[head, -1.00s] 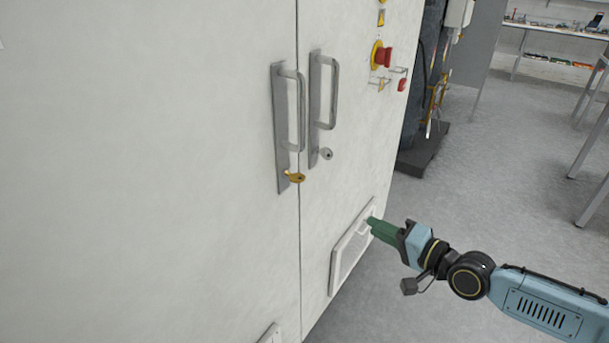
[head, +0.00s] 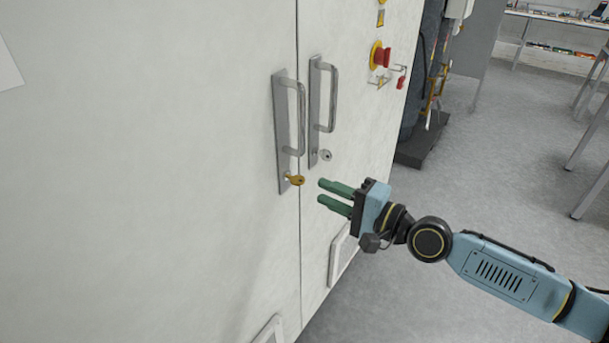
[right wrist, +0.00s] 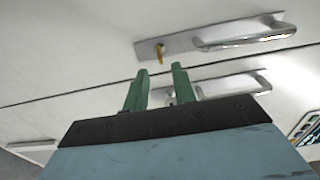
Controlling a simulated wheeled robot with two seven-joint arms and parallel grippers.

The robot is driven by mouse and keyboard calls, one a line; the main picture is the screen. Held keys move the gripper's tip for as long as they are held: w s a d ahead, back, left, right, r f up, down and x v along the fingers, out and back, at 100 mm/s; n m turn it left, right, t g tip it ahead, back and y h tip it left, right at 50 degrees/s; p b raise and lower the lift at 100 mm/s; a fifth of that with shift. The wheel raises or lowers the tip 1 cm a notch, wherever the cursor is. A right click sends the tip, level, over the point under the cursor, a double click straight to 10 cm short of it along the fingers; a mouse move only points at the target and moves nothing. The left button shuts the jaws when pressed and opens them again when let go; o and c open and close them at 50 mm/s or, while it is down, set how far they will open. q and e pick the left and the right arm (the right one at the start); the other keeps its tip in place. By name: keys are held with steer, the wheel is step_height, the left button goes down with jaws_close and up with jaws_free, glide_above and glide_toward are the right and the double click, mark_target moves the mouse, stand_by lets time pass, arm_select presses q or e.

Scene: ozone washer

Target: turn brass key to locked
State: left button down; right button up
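The brass key (head: 294,180) sticks out of the lock at the lower end of the left door's handle plate (head: 281,130). In the right wrist view the brass key (right wrist: 159,52) shows beyond the fingertips, roughly ahead of the gap between them. My right gripper (head: 320,191) has two green fingers, parted, with nothing between them. It is just right of the brass key and slightly below it in the head view, apart from it. My left gripper is in neither view.
A silver key (head: 325,155) sits in the right door's handle plate (head: 315,110), close above my right gripper. A red emergency stop button (head: 383,57) and a small red knob (head: 401,82) stick out at the upper right. Open floor lies to the right.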

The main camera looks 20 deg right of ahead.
mark_target(298, 180)
steer(key=p+x, duration=0.1)
steer(key=x, duration=0.5)
steer(key=shift+w+a, duration=0.1)
jaws_close()
